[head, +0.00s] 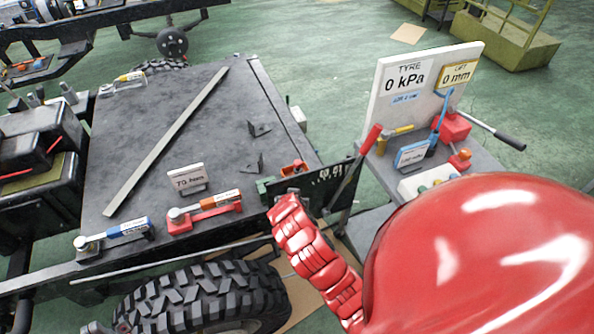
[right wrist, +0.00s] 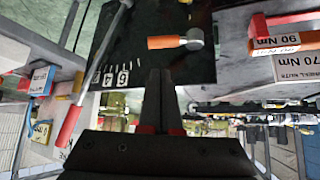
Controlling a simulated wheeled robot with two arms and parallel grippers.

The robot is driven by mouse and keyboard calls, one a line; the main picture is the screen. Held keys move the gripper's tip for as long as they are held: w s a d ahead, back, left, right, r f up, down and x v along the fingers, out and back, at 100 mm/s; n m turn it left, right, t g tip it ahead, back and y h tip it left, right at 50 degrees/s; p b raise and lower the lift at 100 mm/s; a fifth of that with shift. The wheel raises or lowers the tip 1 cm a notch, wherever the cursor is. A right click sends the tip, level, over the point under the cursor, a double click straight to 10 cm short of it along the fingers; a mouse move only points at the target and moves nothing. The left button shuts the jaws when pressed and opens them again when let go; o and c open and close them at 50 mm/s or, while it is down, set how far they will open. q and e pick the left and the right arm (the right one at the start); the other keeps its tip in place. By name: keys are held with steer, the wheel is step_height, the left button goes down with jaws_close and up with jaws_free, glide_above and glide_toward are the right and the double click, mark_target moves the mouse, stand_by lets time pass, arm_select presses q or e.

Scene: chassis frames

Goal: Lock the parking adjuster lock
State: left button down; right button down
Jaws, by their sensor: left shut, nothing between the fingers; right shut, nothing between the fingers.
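The red lever (head: 367,140) stands tilted beside a dark plate with white digits (head: 331,176), at the near right corner of the bench. A small red-and-green fitting (head: 293,168) sits next to the plate. I cannot tell which part is the adjuster lock. In the right wrist view my right gripper (right wrist: 156,100) is shut and empty, below the dark plate (right wrist: 122,60). An orange-handled tool with a round grey head (right wrist: 177,42) lies beyond it.
The dark bench (head: 225,135) holds a grey strip (head: 165,140), brackets and torque tools (head: 205,208). A gauge board (head: 408,85) reading 0 kPa and 0 mm stands right. A tyre (head: 205,298) is below the bench. My red body covers the lower right.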

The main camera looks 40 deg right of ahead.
steer(key=shift+w, duration=0.1)
steer(key=p+x, duration=0.4)
steer(key=x, duration=0.4)
steer(key=shift+w+d+f, duration=0.1)
steer(key=shift+w+d, duration=0.05)
steer(key=shift+x, duration=0.75)
steer(key=shift+f, duration=0.1)
